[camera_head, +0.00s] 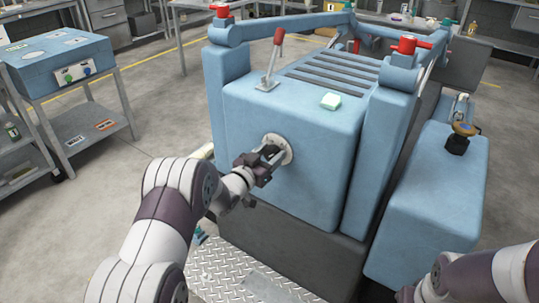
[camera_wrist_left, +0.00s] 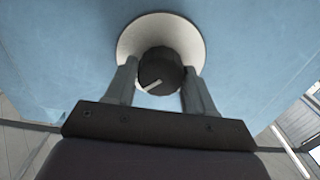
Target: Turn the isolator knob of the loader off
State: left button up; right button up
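The loader (camera_head: 295,140) is a large blue machine in the middle of the head view. The isolator knob (camera_wrist_left: 161,71) is round and black with a white pointer line toward its lower left, on a pale round plate (camera_wrist_left: 135,38). The plate also shows on the loader's front face in the head view (camera_head: 284,144). My left gripper (camera_head: 270,158) is at the plate, with one finger on each side of the knob. Whether the fingers touch the knob is not clear. My right gripper (camera_head: 408,294) is partly visible at the bottom edge, its fingers unclear.
A lower blue box (camera_head: 425,200) with a brown-topped knob (camera_head: 463,130) stands at right. A blue panel on a cart (camera_head: 60,65) is at left, with open floor between.

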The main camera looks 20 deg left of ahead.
pick_arm(q)
jog(key=shift+n, duration=0.4)
jog(key=n+p, duration=0.2)
jog(key=shift+n, duration=0.4)
jog(key=n+p, duration=0.2)
jog(key=n, duration=0.3)
jog(key=shift+a, duration=0.15)
jog(key=n+p, duration=0.2)
jog(key=n, duration=0.3)
jog(key=shift+f+n, duration=0.15)
jog(key=shift+n, duration=0.25)
jog(key=shift+f+n+p, duration=0.2)
jog(key=shift+n+p, duration=0.45)
jog(key=shift+n, duration=1.15)
jog(key=o, duration=1)
jog(key=shift+a, duration=0.1)
jog(key=shift+c, duration=0.2)
